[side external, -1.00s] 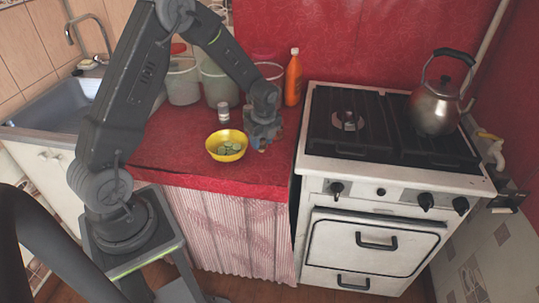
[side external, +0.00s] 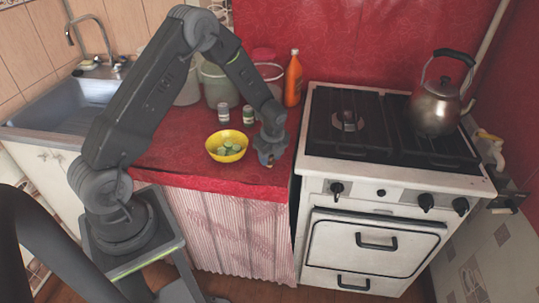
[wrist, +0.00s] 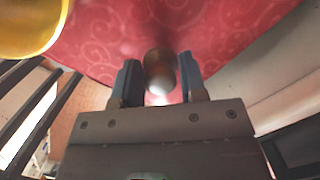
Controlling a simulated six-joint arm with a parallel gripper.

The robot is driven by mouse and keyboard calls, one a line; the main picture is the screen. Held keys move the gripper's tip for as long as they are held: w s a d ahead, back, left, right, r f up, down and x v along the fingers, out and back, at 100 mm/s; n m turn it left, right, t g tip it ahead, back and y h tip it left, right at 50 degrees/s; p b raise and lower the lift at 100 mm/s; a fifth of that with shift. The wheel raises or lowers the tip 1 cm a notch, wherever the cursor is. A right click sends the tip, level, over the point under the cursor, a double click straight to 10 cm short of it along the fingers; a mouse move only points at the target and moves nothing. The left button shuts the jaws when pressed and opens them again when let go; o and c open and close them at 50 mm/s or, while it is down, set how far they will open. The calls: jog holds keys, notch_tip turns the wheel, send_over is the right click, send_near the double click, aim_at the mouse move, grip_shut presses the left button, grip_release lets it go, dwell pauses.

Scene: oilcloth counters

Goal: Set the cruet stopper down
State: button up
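The cruet stopper (wrist: 158,68) is a small rounded brown thing with a pale, shiny end, between my two fingers in the wrist view. My gripper (wrist: 158,82) appears shut on it, one finger at each side. In the side view my gripper (side external: 269,156) points down low over the red counter (side external: 190,166), to the right of the yellow bowl and near the front edge. Only a small brownish bit of the stopper shows below the fingers there. I cannot tell whether it touches the cloth.
The yellow bowl (side external: 226,157) holding green slices is close at left. Two small shakers (side external: 248,115), large jars (side external: 217,92) and an orange bottle (side external: 293,82) stand behind. The stove (side external: 375,185) with a kettle (side external: 436,108) borders the right. The front counter strip is clear.

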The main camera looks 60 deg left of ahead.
jog(key=o, duration=0.4)
jog(key=shift+r, duration=0.1)
notch_tip(320, 180, up, 12)
jog(key=d, duration=0.2)
jog(key=s+d+r+n+t, duration=0.1)
jog(key=s+d+r+n, duration=0.25)
jog(key=r, duration=0.35)
jog(key=s+d+r+n+t, duration=0.1)
jog(key=s+d+r+n, duration=0.25)
jog(key=r, duration=0.25)
jog(key=s+d+r+n+t, duration=0.1)
jog(key=s+d+n, duration=0.1)
jog(key=s, duration=0.3)
jog(key=s+d+r+n+t+h, duration=0.1)
jog(key=s+d+r+n, duration=0.1)
jog(key=s+n, duration=0.3)
jog(key=s+d+r+n+t, duration=0.1)
jog(key=s+d+r+n, duration=0.1)
jog(key=s+n, duration=0.2)
jog(key=shift+s+d+r+t+h, duration=0.1)
jog(key=shift+s+t+h, duration=0.2)
jog(key=shift+s, duration=0.8)
